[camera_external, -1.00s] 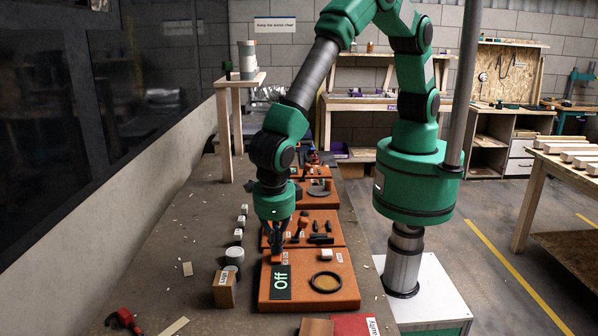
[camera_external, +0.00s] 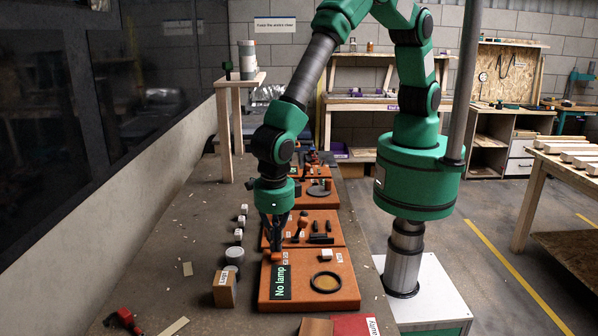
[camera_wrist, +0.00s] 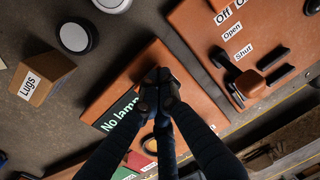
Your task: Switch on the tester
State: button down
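The tester is an orange board (camera_external: 342,292) on the bench, with a dark display (camera_external: 281,282) that reads "No lamp". A round black-rimmed ring (camera_external: 326,282) and a small white block sit on its right part. My gripper (camera_external: 277,246) points down at the board's far left corner, by a small orange part (camera_external: 277,257) and a white label. In the wrist view my gripper (camera_wrist: 159,88) has its fingertips together over the board (camera_wrist: 155,62), beside the display (camera_wrist: 119,112). The fingertips hide what is directly beneath them.
A wooden box marked "Lugs" (camera_external: 225,290) and a round grey-white piece (camera_external: 234,256) stand left of the board. Another orange board (camera_external: 328,226) with black handles lies just beyond it. A red tool (camera_external: 124,320) lies at the near left.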

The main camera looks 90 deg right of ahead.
aim_at(277, 255)
jog(key=shift+s+d+f, duration=0.3)
jog(key=shift+s+f, duration=0.2)
jog(key=shift+f, duration=0.2)
jog(key=shift+a, duration=0.75)
jog(key=shift+r, duration=0.1)
jog(key=shift+w+a+r+p, duration=0.1)
jog(key=shift+a+r+p, duration=0.05)
jog(key=shift+r+p, duration=0.5)
notch_tip(277, 255, up, 14)
jog(key=a+p, duration=0.1)
jog(key=shift+w+a+p, duration=0.15)
jog(key=shift+w+p, duration=0.15)
jog(key=shift+p, duration=0.1)
jog(key=shift+a, duration=0.1)
jog(key=shift+w+a+r+h, duration=0.1)
jog(key=shift+w+a+h, duration=0.05)
jog(key=shift+a+h, duration=0.65)
